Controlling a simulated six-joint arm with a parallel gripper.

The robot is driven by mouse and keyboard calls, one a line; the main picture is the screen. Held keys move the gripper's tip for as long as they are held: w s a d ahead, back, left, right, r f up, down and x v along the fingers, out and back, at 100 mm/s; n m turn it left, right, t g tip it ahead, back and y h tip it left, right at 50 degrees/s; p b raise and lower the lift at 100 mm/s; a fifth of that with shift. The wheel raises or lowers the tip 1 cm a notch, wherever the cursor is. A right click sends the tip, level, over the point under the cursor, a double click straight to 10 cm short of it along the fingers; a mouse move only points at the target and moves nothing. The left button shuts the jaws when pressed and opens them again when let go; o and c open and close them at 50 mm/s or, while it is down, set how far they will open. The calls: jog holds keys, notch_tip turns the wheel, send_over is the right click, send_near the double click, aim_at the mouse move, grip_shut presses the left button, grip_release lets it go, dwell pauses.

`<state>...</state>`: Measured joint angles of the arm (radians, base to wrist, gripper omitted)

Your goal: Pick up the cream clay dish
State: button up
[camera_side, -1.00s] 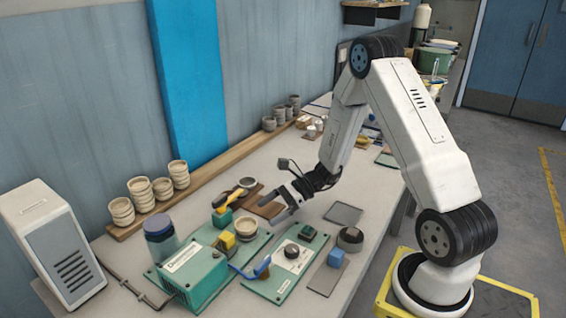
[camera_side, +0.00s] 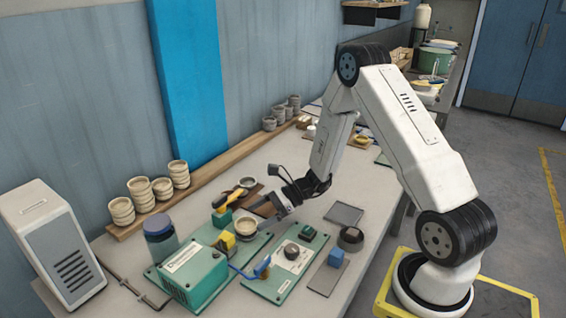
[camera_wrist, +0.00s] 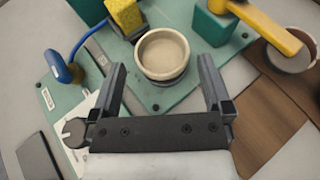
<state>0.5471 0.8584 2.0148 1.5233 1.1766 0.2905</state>
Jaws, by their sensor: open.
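The cream clay dish (camera_side: 246,228) sits on the round dark holder of the green dryer plate, beside the yellow block. It also shows in the wrist view (camera_wrist: 163,53), upright and appearing empty. My gripper (camera_side: 256,213) is open just to the right of the dish in the side view. In the wrist view my gripper (camera_wrist: 163,82) has its two fingers spread wide, with the dish ahead between and slightly beyond the tips. Nothing is between the fingers' inner faces.
A yellow lever (camera_wrist: 268,25) on a green block and a yellow block (camera_wrist: 126,15) flank the dish. A blue-handled lever (camera_wrist: 58,66) stands nearby. Another small dish (camera_side: 248,182) rests on a brown board. Stacked bowls (camera_side: 141,192) line the wall shelf.

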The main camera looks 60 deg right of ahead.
aim_at(237, 229)
jog(key=shift+x, duration=2.25)
jog(key=shift+d+f, duration=0.1)
jog(key=c, duration=1)
jog(key=shift+r, duration=1.2)
jog(key=s+r, duration=0.3)
jog(key=s, duration=0.1)
jog(key=s+r, duration=0.4)
jog(key=s, duration=0.1)
jog(key=s+r, duration=0.3)
jog(key=s, duration=0.2)
jog(key=shift+a+r, duration=0.3)
jog(key=shift+a, duration=0.1)
